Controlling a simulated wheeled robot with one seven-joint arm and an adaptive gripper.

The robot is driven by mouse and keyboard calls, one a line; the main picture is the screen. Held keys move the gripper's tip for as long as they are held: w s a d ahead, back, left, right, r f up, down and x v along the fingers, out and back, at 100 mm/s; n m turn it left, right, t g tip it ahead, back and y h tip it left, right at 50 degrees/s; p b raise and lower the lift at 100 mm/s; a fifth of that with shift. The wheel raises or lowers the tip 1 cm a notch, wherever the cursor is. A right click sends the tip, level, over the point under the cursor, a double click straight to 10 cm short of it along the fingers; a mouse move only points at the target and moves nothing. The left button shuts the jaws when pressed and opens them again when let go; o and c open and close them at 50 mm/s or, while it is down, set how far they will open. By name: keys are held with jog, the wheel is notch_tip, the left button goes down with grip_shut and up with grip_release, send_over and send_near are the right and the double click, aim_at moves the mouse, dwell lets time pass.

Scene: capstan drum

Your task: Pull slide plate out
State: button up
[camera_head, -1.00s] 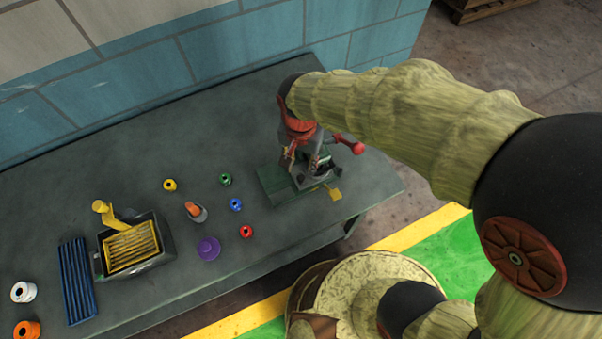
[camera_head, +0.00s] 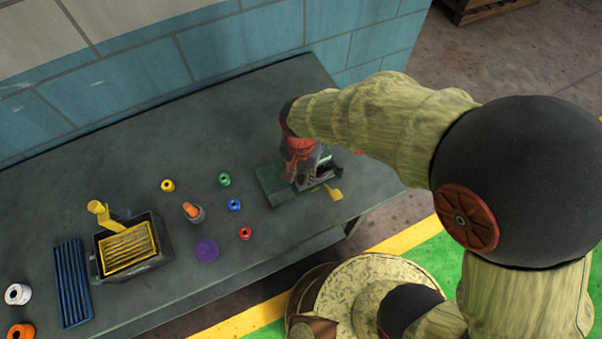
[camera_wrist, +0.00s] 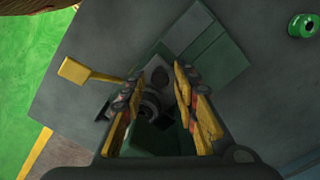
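A dark green fixture (camera_head: 272,184) stands near the right end of the bench; its green and grey plates (camera_wrist: 215,58) show in the wrist view. A yellow tab (camera_head: 334,193) sticks out from its front side; in the wrist view the tab (camera_wrist: 75,71) is at the left, on a thin yellow arm. I cannot tell for sure which part is the slide plate. My gripper (camera_wrist: 153,78) is open, fingers apart over a dark round part of the fixture, with nothing seen between them. The yellow tab lies outside the fingers. In the head view my wrist hides much of the fixture.
On the bench are a black box (camera_head: 165,240) with a yellow grate and handle, a blue ribbed plate (camera_head: 73,283), an orange-topped piece (camera_head: 192,210), a purple disc (camera_head: 207,250) and several coloured rings. A green ring (camera_wrist: 302,25) lies beyond the fixture. A tiled wall stands behind.

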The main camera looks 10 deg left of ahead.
jog(key=c, duration=0.6)
grip_shut()
